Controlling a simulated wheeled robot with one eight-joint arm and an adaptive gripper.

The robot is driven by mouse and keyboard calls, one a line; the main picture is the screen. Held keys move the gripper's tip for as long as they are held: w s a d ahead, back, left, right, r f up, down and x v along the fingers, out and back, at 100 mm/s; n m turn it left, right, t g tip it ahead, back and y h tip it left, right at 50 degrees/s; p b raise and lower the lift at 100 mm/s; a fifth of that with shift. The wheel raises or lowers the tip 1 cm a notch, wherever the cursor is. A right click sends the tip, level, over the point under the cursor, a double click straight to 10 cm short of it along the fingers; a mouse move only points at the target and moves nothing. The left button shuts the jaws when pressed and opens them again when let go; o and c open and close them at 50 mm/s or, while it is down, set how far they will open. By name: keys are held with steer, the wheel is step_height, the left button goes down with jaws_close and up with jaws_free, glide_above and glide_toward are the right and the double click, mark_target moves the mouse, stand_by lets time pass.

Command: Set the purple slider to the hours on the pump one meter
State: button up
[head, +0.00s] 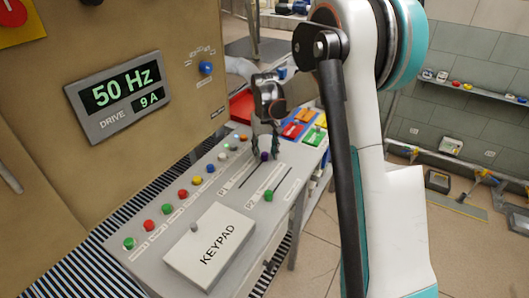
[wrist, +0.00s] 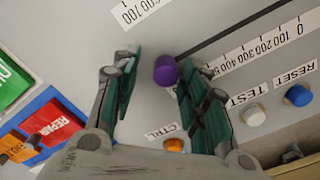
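The purple slider knob (wrist: 166,70) sits at the near-left end of the visible dark slot in the wrist view. In the head view the purple knob (head: 264,156) is at the slot's far end. My gripper (wrist: 155,66) is open with a finger on each side of the knob. The right finger is close to it, contact unclear; the left finger stands apart. The slot's scale (wrist: 262,45) runs from 0 at upper right to higher numbers toward the knob; the right finger hides numbers beside the knob. My gripper (head: 264,140) points down at the panel. No hours meter is readable.
A drive display (head: 117,95) reads 50 Hz and 9 A. A green slider knob (head: 268,195) is on the neighbouring slot. A keypad box (head: 212,245) and several coloured buttons share the panel. TEST (wrist: 253,115) and RESET (wrist: 297,95) buttons lie right of my fingers.

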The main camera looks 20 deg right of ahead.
mark_target(265, 153)
steer(key=shift+a, duration=0.1)
step_height(265, 153, up, 12)
stand_by(0.6)
stand_by(0.4)
steer(key=s+a+r+n+t, duration=0.1)
steer(key=s+a+r+t, duration=0.2)
steer(key=s, duration=0.5)
steer(key=s+a+r+t, duration=0.1)
steer(key=s+a+r, duration=0.3)
steer(key=s, duration=0.4)
steer(key=s+a+f+t, duration=0.1)
steer(key=s+f, duration=0.1)
steer(key=s, duration=0.5)
steer(key=s+a+f+t, duration=0.2)
steer(key=s, duration=0.6)
steer(key=shift+a+f+n, duration=0.25)
steer(key=shift+f+n, duration=0.05)
steer(key=shift+n, duration=0.1)
